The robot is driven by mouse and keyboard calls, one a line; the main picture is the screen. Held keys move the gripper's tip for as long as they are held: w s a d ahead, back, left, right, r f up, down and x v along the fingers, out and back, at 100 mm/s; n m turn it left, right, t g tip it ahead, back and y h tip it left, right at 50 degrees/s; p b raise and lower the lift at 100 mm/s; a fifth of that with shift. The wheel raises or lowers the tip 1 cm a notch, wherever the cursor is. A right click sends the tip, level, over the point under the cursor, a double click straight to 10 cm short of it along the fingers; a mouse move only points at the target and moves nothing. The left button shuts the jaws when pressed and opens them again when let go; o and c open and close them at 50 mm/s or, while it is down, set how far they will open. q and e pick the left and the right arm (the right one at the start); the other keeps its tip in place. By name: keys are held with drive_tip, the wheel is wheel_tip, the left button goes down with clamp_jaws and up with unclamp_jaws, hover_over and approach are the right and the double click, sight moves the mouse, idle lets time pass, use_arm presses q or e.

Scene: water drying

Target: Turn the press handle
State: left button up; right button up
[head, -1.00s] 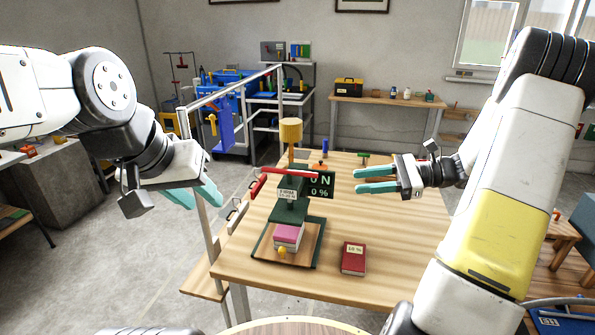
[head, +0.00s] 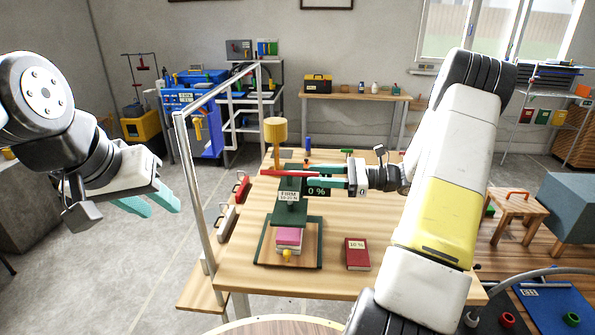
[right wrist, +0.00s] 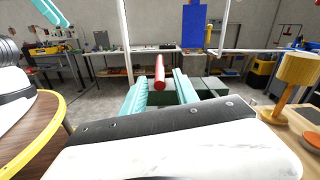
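The press (head: 291,187) is a dark green frame on the wooden table, with a red handle bar (head: 285,174) across its top. A pink block (head: 289,236) lies under it on a green-edged base. My right gripper (head: 322,177) is level with the handle, at its right end. In the right wrist view the red handle (right wrist: 160,72) shows between the two teal fingers, which stand apart; contact cannot be told. My left gripper (head: 158,203) is open and empty, off the table to the left. The display (head: 318,191) reads 0 % and is partly hidden by my right gripper.
A red book (head: 357,253) labelled 10 % lies right of the press. A yellow-tan cylinder (head: 275,130) on a post stands behind it. A metal rail (head: 193,190) stands between my left gripper and the table. The table's right part is clear.

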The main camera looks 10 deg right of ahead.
sight(290, 179)
drive_tip(key=shift+x, duration=1.25)
clamp_jaws()
drive_tip(key=shift+d, duration=0.1)
idle(0.4)
